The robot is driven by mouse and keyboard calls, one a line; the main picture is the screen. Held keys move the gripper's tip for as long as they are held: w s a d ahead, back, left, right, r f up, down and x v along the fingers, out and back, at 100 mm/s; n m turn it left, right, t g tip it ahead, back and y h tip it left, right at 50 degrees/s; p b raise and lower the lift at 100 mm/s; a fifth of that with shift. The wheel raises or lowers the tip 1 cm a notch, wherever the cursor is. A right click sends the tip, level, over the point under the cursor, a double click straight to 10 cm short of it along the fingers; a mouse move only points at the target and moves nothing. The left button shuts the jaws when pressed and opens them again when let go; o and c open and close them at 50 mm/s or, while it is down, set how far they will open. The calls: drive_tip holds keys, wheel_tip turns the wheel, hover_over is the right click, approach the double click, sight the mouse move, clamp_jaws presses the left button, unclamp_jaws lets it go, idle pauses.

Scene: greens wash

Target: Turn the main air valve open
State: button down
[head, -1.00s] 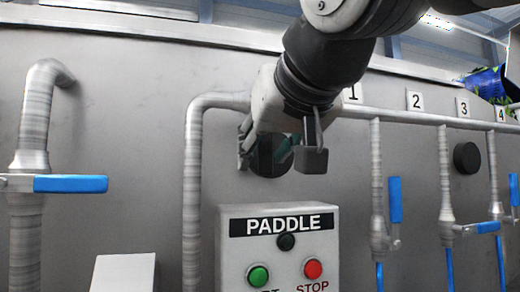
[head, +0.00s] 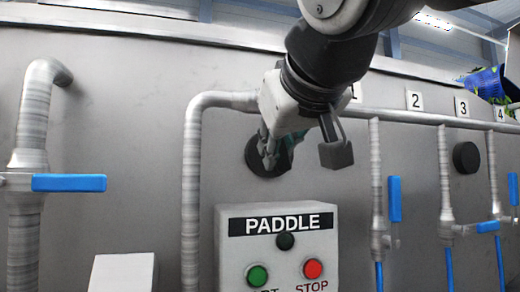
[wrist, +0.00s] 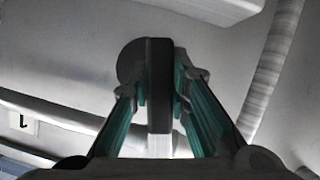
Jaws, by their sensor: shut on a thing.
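A round black knob (head: 252,157) sits on the grey steel panel, left of centre in the head view and partly hidden by my gripper. No label naming it as the main air valve shows. My gripper (head: 269,154) reaches down onto the knob's face. In the wrist view, the knob's disc (wrist: 130,63) has a dark upright bar (wrist: 159,85) with a pale near end. The green-sided fingers of my gripper (wrist: 160,100) stand on both sides of this bar, shut on it. The exact contact is hard to see.
The PADDLE box (head: 280,270) with green and red buttons juts out just below. A bent pipe (head: 192,190) runs close on the left. Blue-handled valves stand at left (head: 70,183) and right (head: 395,200). Another black knob (head: 467,157) sits further right.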

drive_tip(key=shift+w+d+r+n+t+h, duration=0.2)
drive_tip(key=shift+d+n+h, duration=0.15)
drive_tip(key=shift+d+n, duration=0.15)
drive_tip(key=shift+w+d+r+n+t+h, duration=0.1)
drive_tip(key=shift+d+n+t+h, duration=0.1)
drive_tip(key=shift+d+n+h, duration=0.25)
drive_tip(key=shift+w+d+r+n+t+h+b, duration=0.15)
drive_tip(key=shift+d+r+n+t+h+b, duration=0.2)
drive_tip(key=shift+d+r+n, duration=0.45)
drive_tip(key=shift+w+d+r+n+t+h+b, duration=0.15)
drive_tip(key=shift+d+r+n+t+h+b, duration=0.3)
drive_tip(key=shift+n, duration=0.65)
drive_tip(key=shift+w+d+r+n+t+h+b, duration=0.15)
drive_tip(key=shift+d+r+n+t+h, duration=0.2)
drive_tip(key=shift+r+n, duration=0.5)
drive_tip(key=c, duration=1.5)
unclamp_jaws()
